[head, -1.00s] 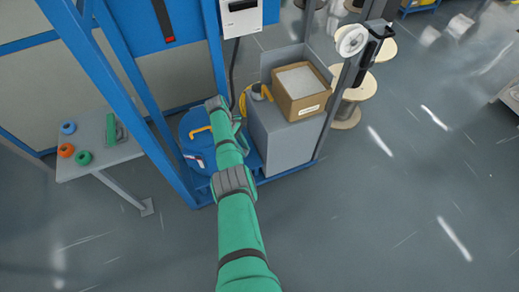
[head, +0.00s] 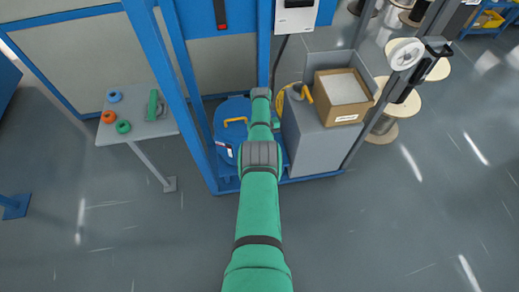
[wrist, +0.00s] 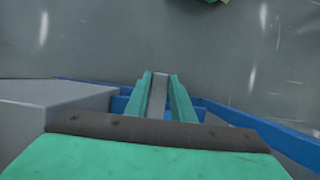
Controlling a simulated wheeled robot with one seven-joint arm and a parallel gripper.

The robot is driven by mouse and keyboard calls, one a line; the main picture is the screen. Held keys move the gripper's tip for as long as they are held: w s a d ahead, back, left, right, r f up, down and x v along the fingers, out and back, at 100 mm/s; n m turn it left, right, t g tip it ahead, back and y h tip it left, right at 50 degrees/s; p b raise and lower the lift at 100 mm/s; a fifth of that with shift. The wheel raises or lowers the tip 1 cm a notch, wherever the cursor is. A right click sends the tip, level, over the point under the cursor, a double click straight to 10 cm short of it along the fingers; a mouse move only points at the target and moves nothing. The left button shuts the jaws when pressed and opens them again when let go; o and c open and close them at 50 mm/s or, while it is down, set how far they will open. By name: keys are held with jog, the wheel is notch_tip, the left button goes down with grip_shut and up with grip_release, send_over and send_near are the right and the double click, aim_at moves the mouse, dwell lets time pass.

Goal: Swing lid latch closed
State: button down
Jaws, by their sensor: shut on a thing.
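In the head view my fingertips are hidden behind the arm.
A grey cabinet (head: 312,145) stands right of the drum, with an open cardboard box (head: 343,97) on it. A blue post (head: 170,95) rises to the left. A small table (head: 150,127) holds coloured rings. The floor in front is clear.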

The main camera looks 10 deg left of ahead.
jog(key=shift+w+a, duration=0.15)
jog(key=shift+a, duration=0.15)
jog(key=c, duration=1.5)
grip_release()
jog(key=shift+d, duration=0.1)
jog(key=shift+r, duration=0.1)
jog(key=v, duration=1)
jog(key=shift+d+r, duration=0.1)
jog(key=shift+r, duration=0.2)
